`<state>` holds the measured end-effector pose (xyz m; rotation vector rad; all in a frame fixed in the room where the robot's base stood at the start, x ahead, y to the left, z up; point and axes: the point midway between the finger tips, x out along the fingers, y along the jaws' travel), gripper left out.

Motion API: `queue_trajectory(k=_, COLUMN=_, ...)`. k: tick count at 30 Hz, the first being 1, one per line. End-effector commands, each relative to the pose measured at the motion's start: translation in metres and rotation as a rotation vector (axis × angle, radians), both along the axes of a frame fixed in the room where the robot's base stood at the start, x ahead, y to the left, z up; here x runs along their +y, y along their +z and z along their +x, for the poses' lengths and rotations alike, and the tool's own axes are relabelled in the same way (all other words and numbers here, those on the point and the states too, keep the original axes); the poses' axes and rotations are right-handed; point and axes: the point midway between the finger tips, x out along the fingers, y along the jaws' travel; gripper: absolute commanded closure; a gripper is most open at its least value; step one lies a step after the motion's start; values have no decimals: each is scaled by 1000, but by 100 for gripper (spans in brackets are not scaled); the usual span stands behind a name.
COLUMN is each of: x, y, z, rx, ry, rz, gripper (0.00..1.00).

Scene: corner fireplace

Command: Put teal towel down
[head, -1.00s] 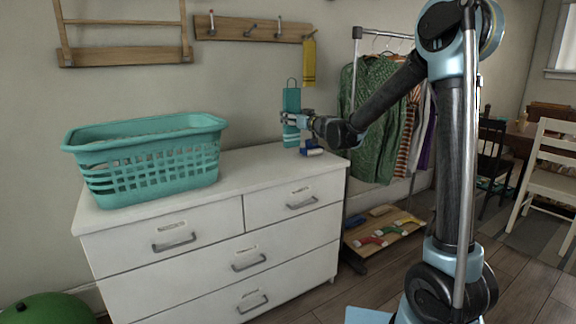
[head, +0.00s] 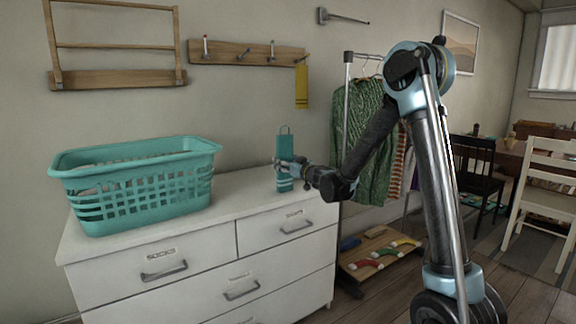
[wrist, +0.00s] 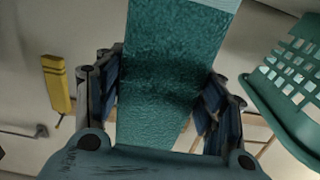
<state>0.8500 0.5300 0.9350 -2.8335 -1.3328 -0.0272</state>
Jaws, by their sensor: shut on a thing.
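The teal towel (head: 284,150) hangs upright in my gripper (head: 287,170) above the right back part of the white dresser top. It has a thin loop at its top and pale bands near its lower end. In the wrist view the towel (wrist: 172,60) fills the middle, between the two blue finger pads of my gripper (wrist: 160,100), which is shut on it. In the head view the towel's lower end is at or very near the dresser top (head: 235,208); I cannot tell whether it touches.
A teal laundry basket (head: 130,185) stands on the dresser's left part. A wall rail with pegs (head: 245,52) holds a yellow towel (head: 301,85). A clothes rack with garments (head: 362,140) stands right of the dresser. The dresser top between basket and towel is clear.

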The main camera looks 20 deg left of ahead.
Motion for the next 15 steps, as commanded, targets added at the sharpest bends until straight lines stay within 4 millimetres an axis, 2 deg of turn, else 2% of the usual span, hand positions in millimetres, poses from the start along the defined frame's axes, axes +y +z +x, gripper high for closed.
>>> queue_trajectory(k=7, x=0, y=-1, z=0, rx=0, ry=0, rz=0, gripper=74)
queue_trajectory(k=8, x=0, y=-1, z=0, rx=0, ry=0, rz=0, gripper=30)
queue_trajectory(k=9, x=0, y=-1, z=0, rx=0, ry=-1, rz=0, gripper=21)
queue_trajectory(k=10, x=0, y=-1, z=0, rx=0, ry=-1, rz=0, gripper=17)
queue_trajectory(k=15, x=-1, y=-1, z=0, rx=0, ry=-1, rz=0, gripper=17)
